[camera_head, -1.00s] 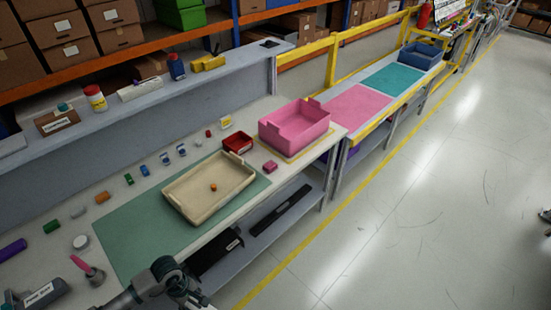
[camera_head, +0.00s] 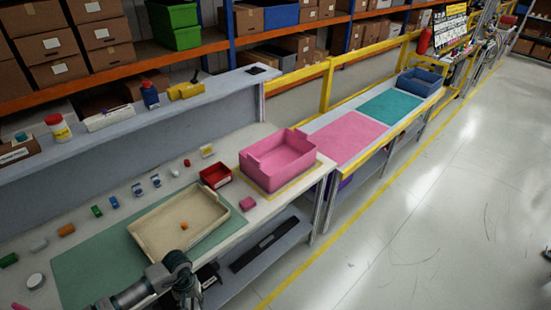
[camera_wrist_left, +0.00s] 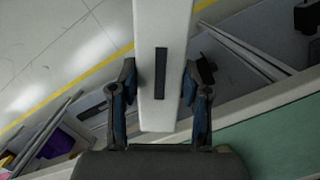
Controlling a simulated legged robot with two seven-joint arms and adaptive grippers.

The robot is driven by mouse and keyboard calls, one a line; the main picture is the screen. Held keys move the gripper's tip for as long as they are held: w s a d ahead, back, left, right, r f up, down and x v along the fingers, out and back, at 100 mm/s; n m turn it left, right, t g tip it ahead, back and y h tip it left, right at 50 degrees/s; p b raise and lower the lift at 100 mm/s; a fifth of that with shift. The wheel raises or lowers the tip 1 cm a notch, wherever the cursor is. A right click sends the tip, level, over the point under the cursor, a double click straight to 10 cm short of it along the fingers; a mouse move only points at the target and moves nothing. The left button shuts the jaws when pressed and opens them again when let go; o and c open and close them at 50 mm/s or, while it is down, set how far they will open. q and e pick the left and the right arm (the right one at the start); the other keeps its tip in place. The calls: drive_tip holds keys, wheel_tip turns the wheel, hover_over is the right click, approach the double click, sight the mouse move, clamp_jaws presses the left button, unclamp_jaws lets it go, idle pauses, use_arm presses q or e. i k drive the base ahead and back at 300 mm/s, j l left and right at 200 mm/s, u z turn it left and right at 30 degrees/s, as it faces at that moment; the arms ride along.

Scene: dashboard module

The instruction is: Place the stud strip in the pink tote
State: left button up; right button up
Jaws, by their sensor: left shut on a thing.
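The pink tote (camera_head: 292,174) stands at the right end of the near bench, its open top up. Its inside looks empty. My left gripper (camera_head: 180,282) is at the bottom of the head view, in front of the beige tray and well short of the tote. In the left wrist view my left gripper (camera_wrist_left: 160,72) is shut on a long pale bar with a dark slot, apparently the stud strip (camera_wrist_left: 161,112). The bar runs out between the two fingers, over the bench's front edge. It cannot be made out in the head view. My right gripper is out of view.
A beige tray (camera_head: 148,243) with a small orange piece (camera_head: 184,226) lies on a green mat (camera_head: 78,277). Small parts line the bench's back.

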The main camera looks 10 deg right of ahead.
sight(273, 168)
drive_tip(key=i+l, duration=0.15)
drive_tip(key=l, duration=0.25)
drive_tip(key=i+l, duration=0.2)
drive_tip(key=l, duration=0.2)
drive_tip(key=i+l, duration=0.15)
drive_tip(key=l, duration=0.25)
drive_tip(key=i+l, duration=0.15)
drive_tip(key=l, duration=0.25)
drive_tip(key=i+l, duration=0.15)
drive_tip(key=l, duration=0.25)
drive_tip(key=i+l, duration=0.2)
drive_tip(key=l, duration=0.2)
